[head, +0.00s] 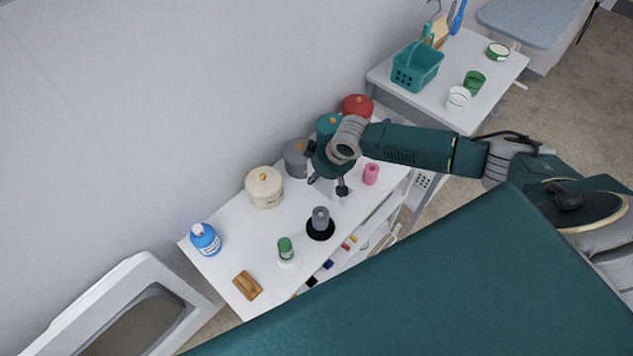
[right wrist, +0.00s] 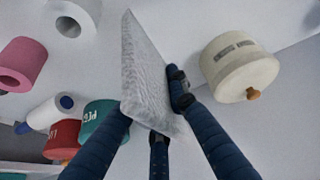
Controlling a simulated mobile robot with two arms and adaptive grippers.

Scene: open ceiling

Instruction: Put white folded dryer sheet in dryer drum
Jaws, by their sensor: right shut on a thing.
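My right gripper (head: 328,182) is above the white table, pointing down. In the right wrist view my right gripper (right wrist: 157,105) is shut on a white, textured, flat sheet (right wrist: 146,72), which stands out beyond the fingers. In the head view the sheet is hard to make out against the white tabletop. A white frame with a dark rounded opening (head: 135,325) is at the lower left; I cannot tell whether it is the dryer. No drum interior is clearly visible. My left gripper is not in view.
The table (head: 225,265) holds a cream canister (head: 264,190), a grey canister (head: 296,158), a red canister (head: 357,106), a blue bottle (head: 205,240), a green-capped bottle (head: 286,250), a pink roll (head: 371,174) and a wooden block (head: 247,286). A teal basket (head: 416,68) stands on another table.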

